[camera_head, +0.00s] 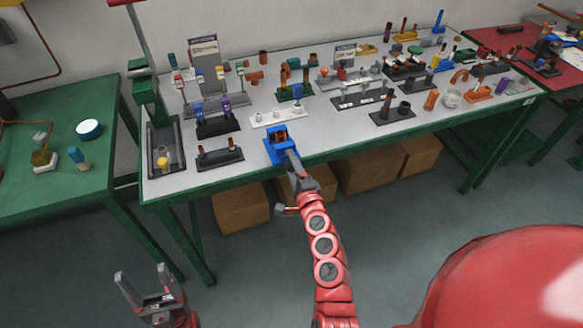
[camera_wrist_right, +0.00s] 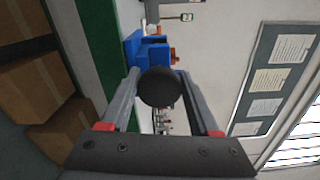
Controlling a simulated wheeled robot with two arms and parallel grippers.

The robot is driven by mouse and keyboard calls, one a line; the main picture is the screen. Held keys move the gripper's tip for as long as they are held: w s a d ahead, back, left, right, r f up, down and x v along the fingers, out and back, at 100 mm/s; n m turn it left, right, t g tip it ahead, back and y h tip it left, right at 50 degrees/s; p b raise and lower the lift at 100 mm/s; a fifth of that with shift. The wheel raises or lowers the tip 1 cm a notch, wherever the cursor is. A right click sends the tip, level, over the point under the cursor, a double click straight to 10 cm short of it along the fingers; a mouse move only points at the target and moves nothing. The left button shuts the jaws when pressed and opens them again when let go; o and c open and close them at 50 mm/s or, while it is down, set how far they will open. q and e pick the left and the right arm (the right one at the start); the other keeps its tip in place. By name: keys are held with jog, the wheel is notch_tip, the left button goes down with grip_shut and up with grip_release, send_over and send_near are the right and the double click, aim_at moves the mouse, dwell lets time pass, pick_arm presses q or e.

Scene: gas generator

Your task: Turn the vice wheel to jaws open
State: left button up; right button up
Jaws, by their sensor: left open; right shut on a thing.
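The blue vice (camera_head: 272,143) sits at the front edge of the grey-topped table. In the right wrist view the vice (camera_wrist_right: 147,52) shows behind a dark round wheel (camera_wrist_right: 161,88). My right gripper (camera_head: 291,157) reaches the front of the vice; in the wrist view its fingers (camera_wrist_right: 158,90) are on either side of the wheel and shut on it. The vice's jaws are small in the head view, and their gap is hard to judge. My left gripper (camera_head: 145,280) is open and empty, low over the floor at the lower left, away from the table.
Black holders (camera_head: 220,157) and a white rack (camera_head: 278,118) stand close behind and left of the vice. A green press (camera_head: 146,100) stands at the table's left end. Cardboard boxes (camera_head: 367,172) lie under the table. A green table (camera_head: 60,180) is at left. The floor in front is clear.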

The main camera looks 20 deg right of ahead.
jog(key=shift+f+n+b, duration=0.15)
jog(key=shift+n+b, duration=0.2)
jog(key=shift+n, duration=0.45)
jog(key=o, duration=1.3)
jog(key=shift+o, duration=0.2)
